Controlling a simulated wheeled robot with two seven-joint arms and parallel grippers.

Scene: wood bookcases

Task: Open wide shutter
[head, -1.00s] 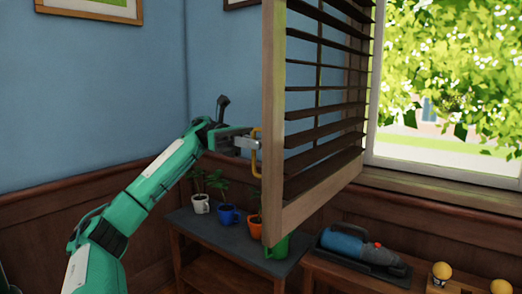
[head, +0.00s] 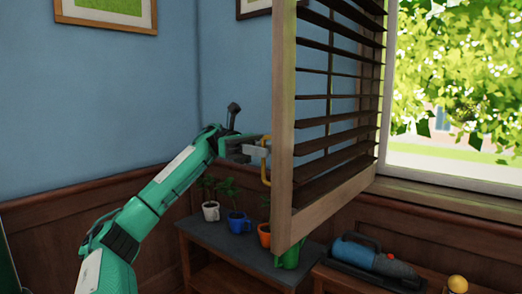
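The wide shutter (head: 331,122) is a wooden frame with dark slats, standing swung out from the window (head: 445,75) on its right side. A yellow handle (head: 266,179) sticks out from its near left edge. My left gripper (head: 257,151) is at the handle, its pale fingertips overlapping the handle's upper part. The fingers are too small and partly hidden to show whether they are closed on it. My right gripper is not in view.
Below the shutter, a dark-topped table (head: 223,248) holds several potted plants in coloured mugs, one partly behind the shutter. A blue and grey tool (head: 372,258) lies on a wooden bench to the right. Blue walls stand behind.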

